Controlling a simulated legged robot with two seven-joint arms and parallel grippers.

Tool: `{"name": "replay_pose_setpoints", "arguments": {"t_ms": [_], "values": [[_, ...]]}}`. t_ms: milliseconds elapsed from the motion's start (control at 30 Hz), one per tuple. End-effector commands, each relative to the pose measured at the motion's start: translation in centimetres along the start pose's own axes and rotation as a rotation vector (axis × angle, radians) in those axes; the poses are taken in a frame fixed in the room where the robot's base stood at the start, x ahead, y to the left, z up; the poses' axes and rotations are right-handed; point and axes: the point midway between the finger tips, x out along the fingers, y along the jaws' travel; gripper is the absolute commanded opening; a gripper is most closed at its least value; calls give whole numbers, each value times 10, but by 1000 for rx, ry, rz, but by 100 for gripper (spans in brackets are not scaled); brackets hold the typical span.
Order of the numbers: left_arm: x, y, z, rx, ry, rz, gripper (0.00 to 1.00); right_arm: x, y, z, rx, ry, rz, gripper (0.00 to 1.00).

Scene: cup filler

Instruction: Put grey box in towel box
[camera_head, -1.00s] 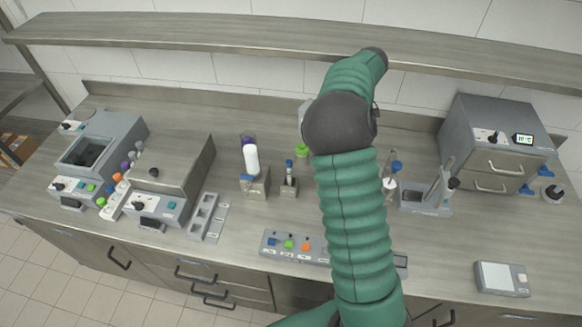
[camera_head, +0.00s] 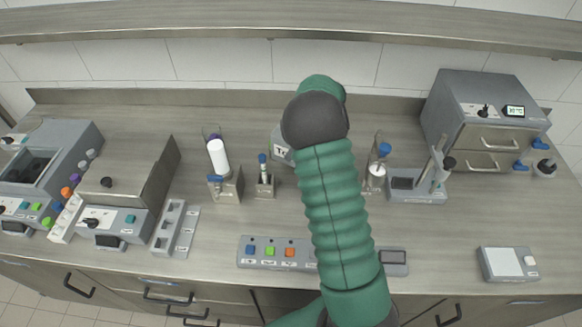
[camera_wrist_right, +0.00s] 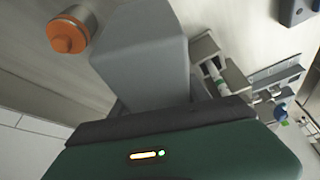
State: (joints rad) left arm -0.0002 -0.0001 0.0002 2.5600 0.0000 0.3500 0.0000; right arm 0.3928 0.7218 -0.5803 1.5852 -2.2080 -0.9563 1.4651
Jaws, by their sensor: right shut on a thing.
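The grey box (camera_wrist_right: 145,55) fills the upper middle of the right wrist view, against the dark pad of my right gripper (camera_wrist_right: 160,115). My right gripper is shut on it; its fingertips are not clearly seen. In the head view my green right arm crosses the middle of the bench and hides its own gripper. A pale grey piece (camera_head: 281,150) shows just left of the arm; I cannot tell whether it is the same box. I cannot make out a towel box with certainty in either view. My left gripper is not in view.
An orange-capped item (camera_wrist_right: 68,35) is close beside the grey box. A white bottle in a stand (camera_head: 218,157), a button panel (camera_head: 270,253), a grey oven-like unit (camera_head: 485,115) and a scale (camera_head: 508,263) stand on the bench. A shelf (camera_head: 200,20) runs above. The right front bench is mostly clear.

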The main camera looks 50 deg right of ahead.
Motion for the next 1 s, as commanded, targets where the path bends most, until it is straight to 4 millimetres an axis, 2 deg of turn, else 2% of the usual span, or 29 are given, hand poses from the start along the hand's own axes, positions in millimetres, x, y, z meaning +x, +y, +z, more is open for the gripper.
{"name": "replay_pose_setpoints", "arguments": {"t_ms": [33, 100, 267, 400, 500, 633, 667, 800, 1000], "values": [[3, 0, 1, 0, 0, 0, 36, 15, 0, 7, 4, -2, -3, 3], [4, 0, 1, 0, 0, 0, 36, 28, 0, 12, 2, -1, -2, 3], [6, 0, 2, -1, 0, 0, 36, 46, 2, 20, 3, 0, -3, 3], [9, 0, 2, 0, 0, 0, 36, 69, 2, 30, 4, 0, -5, 3], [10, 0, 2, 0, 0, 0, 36, 76, 3, 33, 1, 1, -2, 2], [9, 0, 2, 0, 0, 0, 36, 76, 2, 32, 1, 1, -2, 3], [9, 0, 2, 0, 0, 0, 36, 76, 2, 32, 1, 0, -2, 57], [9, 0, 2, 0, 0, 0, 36, 76, 1, 32, 1, 0, -2, 75], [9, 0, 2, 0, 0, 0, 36, 76, 2, 32, 1, 0, -2, 76]]}}
